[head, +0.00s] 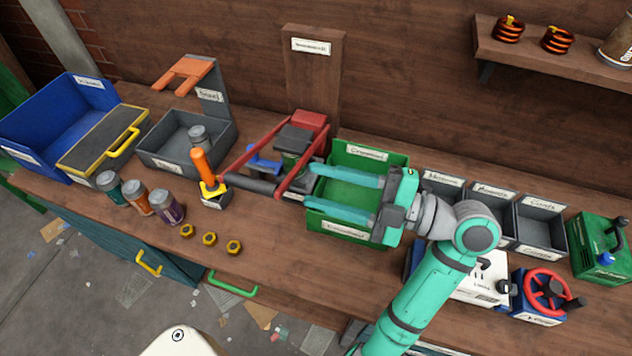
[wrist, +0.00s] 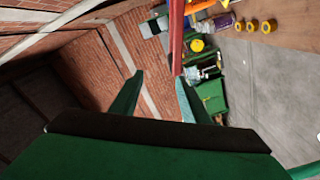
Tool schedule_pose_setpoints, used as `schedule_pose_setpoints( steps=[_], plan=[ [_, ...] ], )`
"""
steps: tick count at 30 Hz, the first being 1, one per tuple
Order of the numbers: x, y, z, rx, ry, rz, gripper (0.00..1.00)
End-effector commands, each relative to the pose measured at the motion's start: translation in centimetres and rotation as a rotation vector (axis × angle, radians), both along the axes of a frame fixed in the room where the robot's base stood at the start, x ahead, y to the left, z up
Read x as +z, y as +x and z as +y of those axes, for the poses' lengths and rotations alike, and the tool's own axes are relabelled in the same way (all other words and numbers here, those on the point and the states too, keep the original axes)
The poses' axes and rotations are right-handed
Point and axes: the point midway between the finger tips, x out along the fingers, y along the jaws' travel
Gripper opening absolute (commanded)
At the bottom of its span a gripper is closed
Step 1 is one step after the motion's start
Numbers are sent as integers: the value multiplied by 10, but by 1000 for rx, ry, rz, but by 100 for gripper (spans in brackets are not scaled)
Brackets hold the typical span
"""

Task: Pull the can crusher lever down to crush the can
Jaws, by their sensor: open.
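The can crusher (head: 295,138) stands at the middle of the bench against a brown upright board, with a red block on top and dark parts below. Its lever has two red arms (head: 294,172) reaching toward the bench front, joined by a dark handle bar (head: 252,184). A can inside the crusher cannot be made out clearly. My gripper (head: 309,186) is open and empty, fingers pointing left, just right of the nearer red arm and over the green bin. In the wrist view, a red bar (wrist: 177,38) shows close to the right fingertip; contact cannot be told.
The green bin (head: 338,231) lies under my fingers. Left of the crusher stand an orange-handled tool (head: 204,170), a grey tray (head: 170,160), several cans (head: 137,197) and yellow nuts (head: 209,239). Grey bins (head: 540,232) stand at right. Bench front below the handle is mostly clear.

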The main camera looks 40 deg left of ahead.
Motion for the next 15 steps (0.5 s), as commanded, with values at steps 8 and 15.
schedule_pose_setpoints(
  steps=[8, 15],
  plan=[
    [0, 6, -16, -1, 0, 0, 42],
    [0, 12, -29, -1, 0, 0, 42]
  ],
)
